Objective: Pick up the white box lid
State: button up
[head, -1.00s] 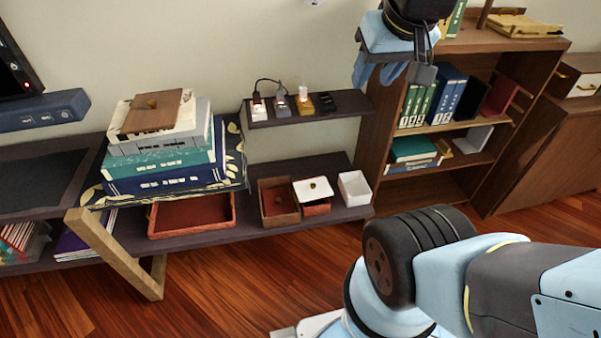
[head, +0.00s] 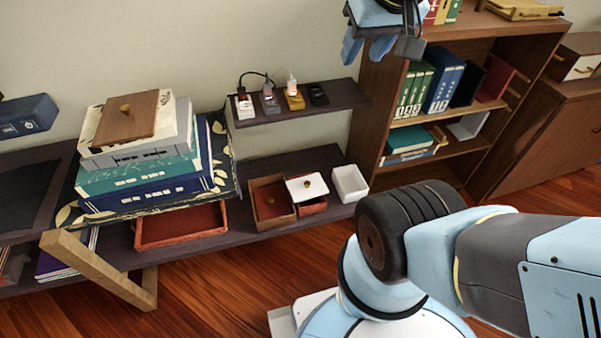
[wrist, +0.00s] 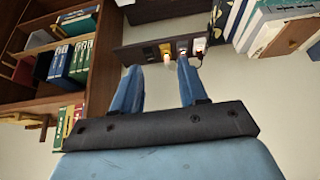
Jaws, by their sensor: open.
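The white box lid (head: 307,187) has a small gold knob and lies on a small red box (head: 312,207) on the lower dark shelf, covering much of its top. My gripper (head: 367,48) is at the top of the head view, empty, well above the lid and to its right. In the wrist view my gripper (wrist: 158,85) shows two blue fingers spread apart, with nothing between them. I cannot make out the lid in the wrist view.
A brown open box (head: 271,203) and a white open box (head: 350,184) flank the lid. A narrow upper shelf (head: 300,106) with chargers overhangs behind. A book stack (head: 150,165) stands left, a bookcase (head: 385,88) right. Open floor (head: 215,285) lies in front.

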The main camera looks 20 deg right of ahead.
jog(key=shift+o, duration=1.3)
jog(key=shift+w, duration=0.2)
jog(key=m+g+h, duration=0.1)
jog(key=m+g, duration=0.1)
jog(key=m, duration=0.2)
send_over(307, 183)
jog(key=s, duration=0.2)
jog(key=f, duration=6.2)
jog(key=shift+w+a+f, duration=0.25)
jog(key=shift+a, duration=0.15)
jog(key=shift+s+x, duration=0.15)
jog(key=shift+x, duration=1.2)
jog(key=shift+s+x, duration=0.15)
jog(key=shift+x, duration=1.2)
jog(key=shift+d+f, duration=0.1)
jog(key=shift+d, duration=0.05)
